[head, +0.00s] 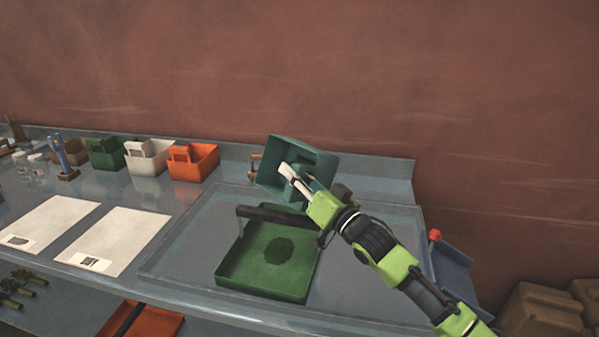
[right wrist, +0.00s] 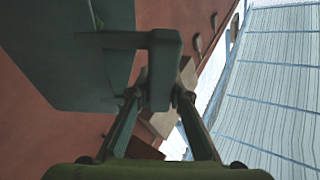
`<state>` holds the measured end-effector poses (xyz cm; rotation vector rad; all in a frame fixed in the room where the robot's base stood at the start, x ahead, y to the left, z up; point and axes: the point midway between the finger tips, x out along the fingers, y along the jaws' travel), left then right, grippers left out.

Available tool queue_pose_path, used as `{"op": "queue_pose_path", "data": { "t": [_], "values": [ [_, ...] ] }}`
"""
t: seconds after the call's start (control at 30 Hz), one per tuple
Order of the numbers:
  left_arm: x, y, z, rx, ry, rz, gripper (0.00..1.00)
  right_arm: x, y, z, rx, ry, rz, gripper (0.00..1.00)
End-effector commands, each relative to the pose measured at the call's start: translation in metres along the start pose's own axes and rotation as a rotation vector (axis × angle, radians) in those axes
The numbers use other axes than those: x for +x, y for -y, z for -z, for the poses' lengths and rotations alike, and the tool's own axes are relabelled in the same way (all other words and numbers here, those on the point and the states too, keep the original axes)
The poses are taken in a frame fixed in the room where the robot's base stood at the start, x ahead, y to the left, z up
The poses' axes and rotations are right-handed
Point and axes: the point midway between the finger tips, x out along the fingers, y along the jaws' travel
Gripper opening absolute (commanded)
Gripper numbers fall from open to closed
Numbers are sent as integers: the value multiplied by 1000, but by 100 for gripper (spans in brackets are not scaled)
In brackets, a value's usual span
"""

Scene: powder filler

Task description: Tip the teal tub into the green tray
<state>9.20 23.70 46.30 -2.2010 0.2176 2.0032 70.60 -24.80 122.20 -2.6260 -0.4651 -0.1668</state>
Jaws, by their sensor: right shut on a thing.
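The teal tub (head: 318,157) is held in the air above the back of the green tray, tilted with its open side towards me. My right gripper (head: 290,178) is shut on the tub's handle (right wrist: 162,70), which sits between the fingers in the right wrist view. The tub's wall (right wrist: 60,60) fills the upper left there. The green tray (head: 240,280) lies on the bench inside a large shallow grey tray, with a dark round patch on its floor. I cannot tell whether anything is left in the tub. My left gripper is not in view.
Green, white and orange tubs (head: 195,160) stand at the back left. Two pale sheets (head: 125,241) lie on the left of the bench. A dark bar (head: 275,216) crosses the green tray's back edge. A red knob (head: 434,235) stands at the right.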

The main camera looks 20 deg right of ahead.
Motion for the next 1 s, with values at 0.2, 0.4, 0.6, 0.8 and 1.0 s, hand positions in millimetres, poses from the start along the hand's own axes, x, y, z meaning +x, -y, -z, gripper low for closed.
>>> {"op": "queue_pose_path", "data": {
  "t": [0.2, 0.4, 0.6, 0.8, 1.0],
  "values": [
    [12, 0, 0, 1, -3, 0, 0, -4, 7, -17, -116, -2, 28, 0],
    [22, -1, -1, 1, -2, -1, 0, -7, 12, -32, -215, 0, 48, 0],
    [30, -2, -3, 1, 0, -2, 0, -10, 15, -47, -305, -1, 68, 0],
    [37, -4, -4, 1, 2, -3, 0, -13, 18, -59, -381, 0, 84, 0],
    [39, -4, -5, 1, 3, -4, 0, -14, 19, -65, -421, 0, 93, 0]
  ]
}}
